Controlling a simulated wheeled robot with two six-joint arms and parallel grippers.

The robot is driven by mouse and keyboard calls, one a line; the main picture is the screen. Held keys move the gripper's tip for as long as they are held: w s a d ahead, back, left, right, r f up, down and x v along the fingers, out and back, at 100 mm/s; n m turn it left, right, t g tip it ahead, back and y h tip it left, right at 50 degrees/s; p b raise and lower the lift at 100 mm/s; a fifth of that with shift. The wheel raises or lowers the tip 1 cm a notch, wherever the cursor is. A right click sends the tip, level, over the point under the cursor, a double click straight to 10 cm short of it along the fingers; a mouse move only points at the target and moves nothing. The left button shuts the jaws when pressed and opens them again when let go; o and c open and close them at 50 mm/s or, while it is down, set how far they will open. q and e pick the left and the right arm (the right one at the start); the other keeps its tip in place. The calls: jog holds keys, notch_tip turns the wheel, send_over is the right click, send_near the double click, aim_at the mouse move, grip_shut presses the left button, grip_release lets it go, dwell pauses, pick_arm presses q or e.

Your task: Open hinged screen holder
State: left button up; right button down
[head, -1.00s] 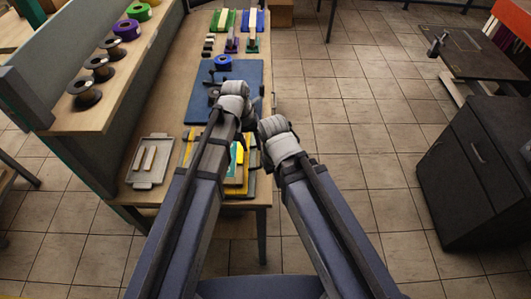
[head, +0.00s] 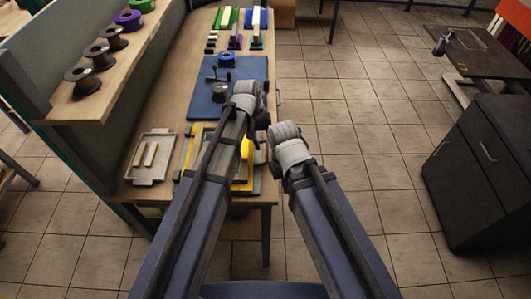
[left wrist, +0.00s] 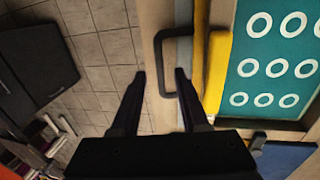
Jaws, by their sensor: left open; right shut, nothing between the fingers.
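The hinged screen holder shows in the left wrist view as a teal screen with white rings (left wrist: 285,62) beside a yellow bar (left wrist: 217,75). A black U-shaped handle (left wrist: 158,60) sticks out from its edge. My left gripper (left wrist: 160,74) is open, its fingertips on either side of the handle's outer bar in the picture; I cannot tell contact. In the head view, the holder's yellow frame (head: 190,150) lies on the near table end, mostly hidden by my left arm. My left gripper (head: 262,118) is at the table's right edge. My right gripper (head: 272,165) is shut and empty, lower down.
A blue mat (head: 200,100) with a dark knobbed part lies beyond the holder. A grey tray (head: 140,175) with two light strips is on the left. A shelf (head: 72,105) holds several spools. A black cabinet (head: 485,180) stands right; the floor between is clear.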

pick_arm(q)
jog(key=shift+d+f+b, duration=0.15)
jog(key=shift+f+b, duration=0.25)
jog(key=shift+f, duration=0.25)
jog(key=shift+d+f+b, duration=0.15)
jog(key=shift+f+b, duration=0.25)
jog(key=shift+f, duration=0.2)
pick_arm(e)
notch_tip(320, 180, down, 2)
jog(key=shift+f, duration=0.25)
pick_arm(q)
grip_shut()
